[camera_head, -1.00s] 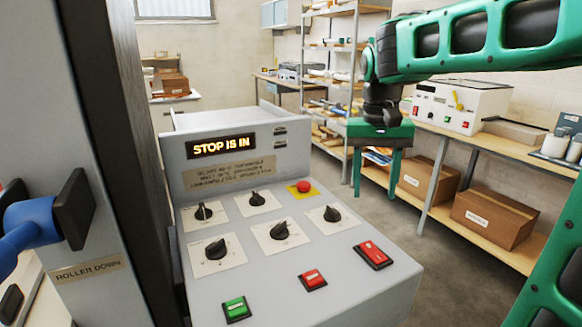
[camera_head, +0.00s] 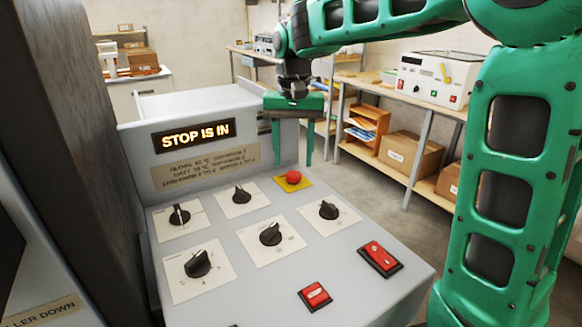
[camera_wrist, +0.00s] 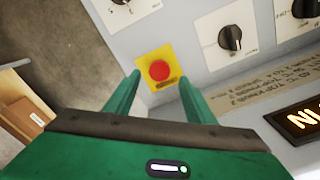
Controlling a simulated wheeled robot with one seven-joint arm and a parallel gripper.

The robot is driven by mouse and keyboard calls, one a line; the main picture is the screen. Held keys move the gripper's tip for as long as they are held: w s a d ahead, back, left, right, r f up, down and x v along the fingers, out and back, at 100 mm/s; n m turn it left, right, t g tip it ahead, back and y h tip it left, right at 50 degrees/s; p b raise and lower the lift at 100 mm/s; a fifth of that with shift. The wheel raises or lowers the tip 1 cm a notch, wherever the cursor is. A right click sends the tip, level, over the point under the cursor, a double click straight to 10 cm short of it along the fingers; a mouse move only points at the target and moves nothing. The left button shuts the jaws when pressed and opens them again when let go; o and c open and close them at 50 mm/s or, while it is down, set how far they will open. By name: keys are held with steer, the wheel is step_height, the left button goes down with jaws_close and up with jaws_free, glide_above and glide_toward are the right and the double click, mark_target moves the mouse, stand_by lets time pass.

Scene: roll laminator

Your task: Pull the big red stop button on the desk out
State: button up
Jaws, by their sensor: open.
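The red stop button (camera_head: 293,177) is a round mushroom head on a yellow plate at the back right of the grey sloped desk panel (camera_head: 235,285). The lit display (camera_head: 194,136) reads "STOP IS IN". My gripper (camera_head: 292,162) points down with its two green fingers apart and empty, above and behind the button in the head view. In the wrist view the red button (camera_wrist: 159,70) lies between and just beyond the fingertips (camera_wrist: 160,72). The fingers do not appear to touch it.
Several black knobs (camera_head: 270,234) on white plates sit in front of the button. The upright display panel stands left of the gripper. A shelf with boxes (camera_head: 407,157) is at the right.

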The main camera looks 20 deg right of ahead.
mark_target(293, 174)
steer(key=shift+f, duration=1.8)
jaws_close()
steer(key=shift+r, duration=0.6)
jaws_free()
step_height(293, 174, up, 11)
steer(key=shift+f, duration=0.15)
